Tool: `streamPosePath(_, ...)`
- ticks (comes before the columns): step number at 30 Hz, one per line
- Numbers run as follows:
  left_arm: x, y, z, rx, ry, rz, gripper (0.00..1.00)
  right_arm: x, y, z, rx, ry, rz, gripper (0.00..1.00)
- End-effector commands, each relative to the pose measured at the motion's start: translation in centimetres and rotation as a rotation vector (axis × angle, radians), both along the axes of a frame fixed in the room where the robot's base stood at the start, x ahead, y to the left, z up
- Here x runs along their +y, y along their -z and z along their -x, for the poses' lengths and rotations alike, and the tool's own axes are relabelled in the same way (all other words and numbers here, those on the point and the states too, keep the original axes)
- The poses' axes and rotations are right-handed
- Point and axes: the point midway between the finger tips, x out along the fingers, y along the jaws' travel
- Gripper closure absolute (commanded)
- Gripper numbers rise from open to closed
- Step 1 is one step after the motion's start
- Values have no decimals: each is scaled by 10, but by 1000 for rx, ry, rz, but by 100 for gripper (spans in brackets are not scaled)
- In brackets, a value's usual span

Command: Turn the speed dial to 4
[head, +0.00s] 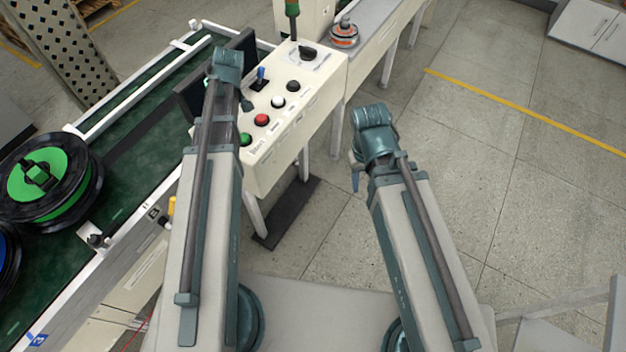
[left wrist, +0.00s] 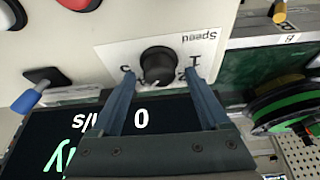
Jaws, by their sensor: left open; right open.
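The speed dial (left wrist: 158,65) is a round black knob on a white plate marked "Speed", seen upside down in the left wrist view. A pale mark shows at its lower edge, and the number it points at cannot be read. My left gripper (left wrist: 159,75) is open, with one finger on each side of the dial; I cannot tell whether they touch it. In the head view my left arm hides the dial, and the left gripper is mostly hidden above the console (head: 335,75). My right gripper (head: 355,180) is partly hidden behind its wrist, over the floor right of the console.
Close to the dial are a blue-tipped lever (left wrist: 27,100), a red button (head: 261,120) and a dark screen (left wrist: 150,125) showing 0. Another black knob (head: 308,52) is at the console's far end. A green spool (head: 45,180) lies on the conveyor. Floor at right is clear.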

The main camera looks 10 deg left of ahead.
Motion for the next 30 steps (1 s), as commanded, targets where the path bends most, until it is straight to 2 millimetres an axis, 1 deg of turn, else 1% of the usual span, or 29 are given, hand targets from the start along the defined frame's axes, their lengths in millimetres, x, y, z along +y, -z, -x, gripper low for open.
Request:
streamPosePath(1,-1,0,-3,0,-52,0,21,0,0,0,0,0,0,50)
streamPosePath(4,-1,0,-4,0,-170,-1,21,0,0,0,0,0,0,50)
streamPosePath(5,-3,-13,-1,-1,-169,0,21,0,-13,0,0,0,0,50)
streamPosePath(6,-6,-22,1,0,-165,1,21,0,-22,0,0,0,0,50)
streamPosePath(18,-31,-84,9,-1,-162,1,21,0,-84,0,0,0,0,50)
streamPosePath(24,-42,-110,12,-1,-163,1,21,0,-110,0,0,0,0,50)
streamPosePath(30,-51,-131,14,-1,-162,1,21,0,-131,0,0,0,0,50)
